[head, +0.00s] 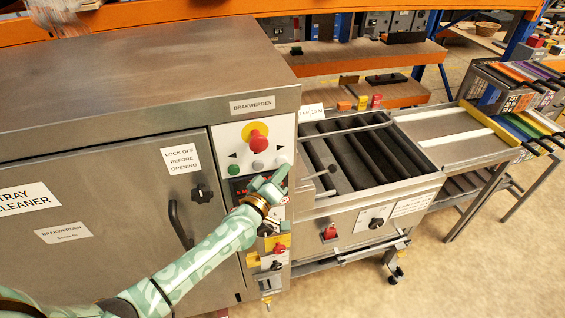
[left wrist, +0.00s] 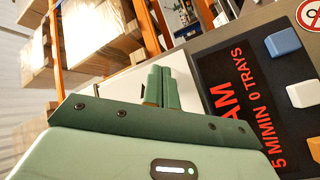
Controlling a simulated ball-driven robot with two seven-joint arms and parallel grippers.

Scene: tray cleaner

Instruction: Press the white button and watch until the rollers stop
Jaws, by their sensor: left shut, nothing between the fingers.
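On the tray cleaner's white panel, the head view shows a pale button (head: 282,160) at the right, beside a grey one (head: 258,164) and a green one (head: 234,170). The left wrist view also shows a white square button (left wrist: 303,95) between a blue one and an orange one. I cannot tell which white button is meant. My left gripper (head: 280,176) is shut and empty, its fingertips by the panel's right edge. Its fingers (left wrist: 160,85) lie before the white panel in the left wrist view; contact cannot be told. Dark rollers (head: 345,161) lie in the outfeed frame; their motion cannot be told.
A red stop knob (head: 258,139) on yellow stands above the buttons. A display (left wrist: 240,105) shows red text, "5 M/MIN 0 TRAYS". A black lever (head: 181,224) sticks out from the door. Shelves (head: 370,60) stand behind. Floor at front right is clear.

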